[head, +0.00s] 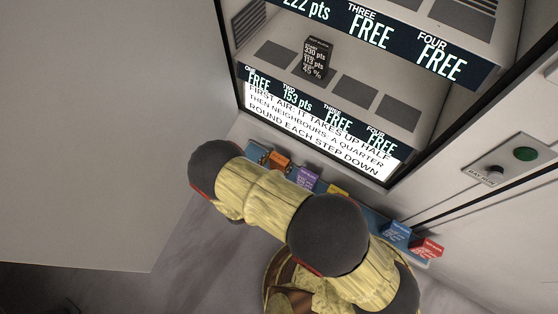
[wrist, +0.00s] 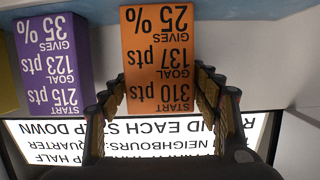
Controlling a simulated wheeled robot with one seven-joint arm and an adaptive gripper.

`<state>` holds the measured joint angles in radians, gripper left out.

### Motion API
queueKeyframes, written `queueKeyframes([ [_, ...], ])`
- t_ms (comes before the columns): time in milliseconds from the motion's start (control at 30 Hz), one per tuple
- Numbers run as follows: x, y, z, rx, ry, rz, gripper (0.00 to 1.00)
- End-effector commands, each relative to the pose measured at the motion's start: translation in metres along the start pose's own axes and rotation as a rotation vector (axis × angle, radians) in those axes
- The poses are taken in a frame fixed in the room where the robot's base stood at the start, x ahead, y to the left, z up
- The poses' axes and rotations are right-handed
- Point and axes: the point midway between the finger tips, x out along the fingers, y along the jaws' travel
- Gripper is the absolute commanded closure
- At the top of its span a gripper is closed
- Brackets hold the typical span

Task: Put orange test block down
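The orange test block (wrist: 158,58) fills the middle of the wrist view. Its printed label is upside down and reads start 310 pts, goal 137 pts, gives 25 %. My gripper (wrist: 160,78) has one finger on each side of it, and both fingertips look to be against its sides. In the head view the orange block (head: 280,160) is at the left part of the blue strip, partly hidden behind my arm. Whether its base rests on the strip is hidden.
A purple block (wrist: 52,65) stands close beside the orange one. A yellow block (head: 338,190), a blue block (head: 397,232) and a red block (head: 428,246) are further right. A black block (head: 317,58) stands in the lit cabinet above, among grey pads. A green button (head: 525,154) is at right.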

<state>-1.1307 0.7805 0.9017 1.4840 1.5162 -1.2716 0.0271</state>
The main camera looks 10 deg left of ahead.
Motion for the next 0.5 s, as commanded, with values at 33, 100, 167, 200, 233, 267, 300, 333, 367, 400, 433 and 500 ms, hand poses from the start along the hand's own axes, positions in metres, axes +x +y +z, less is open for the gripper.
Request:
queueKeyframes([
  [33, 0.0000, 0.0000, -0.0001, 0.000, 0.000, 0.000, 0.33],
  [100, 0.0000, 0.0000, 0.0000, 0.000, 0.000, 0.000, 0.29],
  [167, 0.0000, 0.0000, 0.0000, 0.000, 0.000, 0.000, 0.26],
  [200, 0.0000, 0.0000, -0.0001, 0.000, 0.000, 0.000, 0.26],
  [233, 0.0000, 0.0000, -0.0001, 0.000, 0.000, 0.000, 0.26],
  [267, 0.0000, 0.0000, -0.0001, 0.000, 0.000, 0.000, 0.26],
  [300, 0.0000, 0.0000, -0.0001, 0.000, 0.000, 0.000, 0.26],
  [333, 0.0000, 0.0000, -0.0001, 0.000, 0.000, 0.000, 0.26],
  [367, 0.0000, 0.0000, -0.0001, 0.000, 0.000, 0.000, 0.26],
  [400, 0.0000, 0.0000, -0.0001, 0.000, 0.000, 0.000, 0.26],
  [433, 0.0000, 0.0000, -0.0003, 0.000, 0.000, 0.000, 0.26],
  [500, -0.0005, -0.0002, -0.0020, 0.001, 0.000, 0.000, 0.26],
])
